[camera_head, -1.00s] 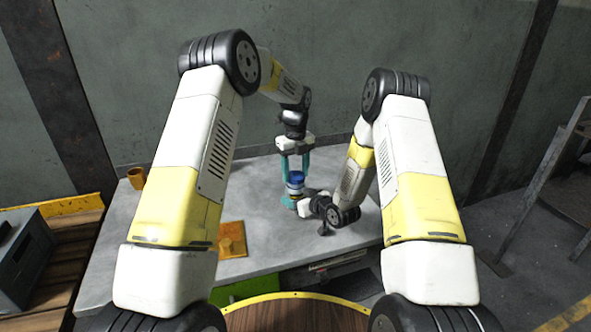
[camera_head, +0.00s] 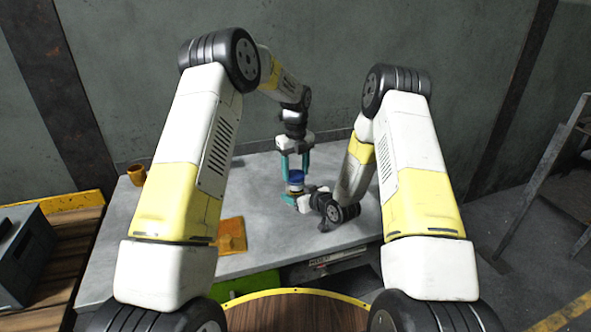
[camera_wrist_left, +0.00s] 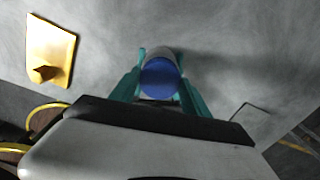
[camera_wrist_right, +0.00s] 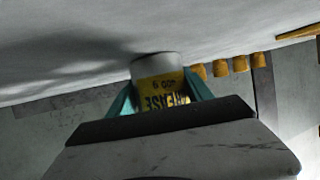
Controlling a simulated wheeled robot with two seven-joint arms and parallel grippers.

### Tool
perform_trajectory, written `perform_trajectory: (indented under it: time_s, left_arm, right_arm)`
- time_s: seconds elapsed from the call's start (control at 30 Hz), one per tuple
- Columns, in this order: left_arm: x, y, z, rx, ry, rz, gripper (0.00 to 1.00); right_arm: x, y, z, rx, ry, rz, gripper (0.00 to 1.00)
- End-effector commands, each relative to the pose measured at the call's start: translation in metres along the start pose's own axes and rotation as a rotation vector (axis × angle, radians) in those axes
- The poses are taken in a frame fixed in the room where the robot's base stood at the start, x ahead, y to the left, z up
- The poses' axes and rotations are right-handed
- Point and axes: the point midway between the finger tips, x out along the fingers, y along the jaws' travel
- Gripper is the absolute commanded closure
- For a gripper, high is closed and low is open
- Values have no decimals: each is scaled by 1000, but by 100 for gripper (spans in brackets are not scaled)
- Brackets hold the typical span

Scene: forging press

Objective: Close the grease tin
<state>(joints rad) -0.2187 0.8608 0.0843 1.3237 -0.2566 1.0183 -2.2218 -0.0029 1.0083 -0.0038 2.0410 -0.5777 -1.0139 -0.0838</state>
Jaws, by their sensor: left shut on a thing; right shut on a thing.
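The grease tin (camera_head: 295,190) stands between my grippers over the grey table, with a yellow label that shows upside down in the right wrist view (camera_wrist_right: 162,92). Its blue lid (camera_head: 295,178) is on top, seen from above in the left wrist view (camera_wrist_left: 160,77). My left gripper (camera_head: 295,172) points down from above, its teal fingers shut on the lid. My right gripper (camera_head: 291,200) comes in low from the right, shut on the tin's body. Whether the lid is fully seated, and whether the tin touches the table, I cannot tell.
An orange tray (camera_head: 231,236) lies on the table (camera_head: 190,255) left of the tin. An orange cup (camera_head: 137,175) stands at the table's back left. A grey box (camera_head: 25,250) sits on wooden boards at far left. The table around the tin is mostly clear.

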Motion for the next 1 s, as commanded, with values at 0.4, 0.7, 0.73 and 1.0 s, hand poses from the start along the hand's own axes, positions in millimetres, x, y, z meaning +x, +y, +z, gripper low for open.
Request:
perform_trajectory:
  time_s: [0.4, 0.7, 0.73, 1.0]
  left_arm:
    - [3, 1, 0, 515, 4, -2, 84]
    - [9, 1, -6, 1056, 24, 0, 84]
    - [9, 1, -5, 1076, 22, 0, 84]
    - [4, 0, -2, 1140, 8, 1, 84]
  right_arm:
    - [0, 0, -1, 0, 1, 1, 100]
    - [0, 0, -1, 0, 2, 1, 100]
    - [0, 0, -1, 0, 2, 1, 100]
    - [0, 0, -1, 1, 2, 1, 100]
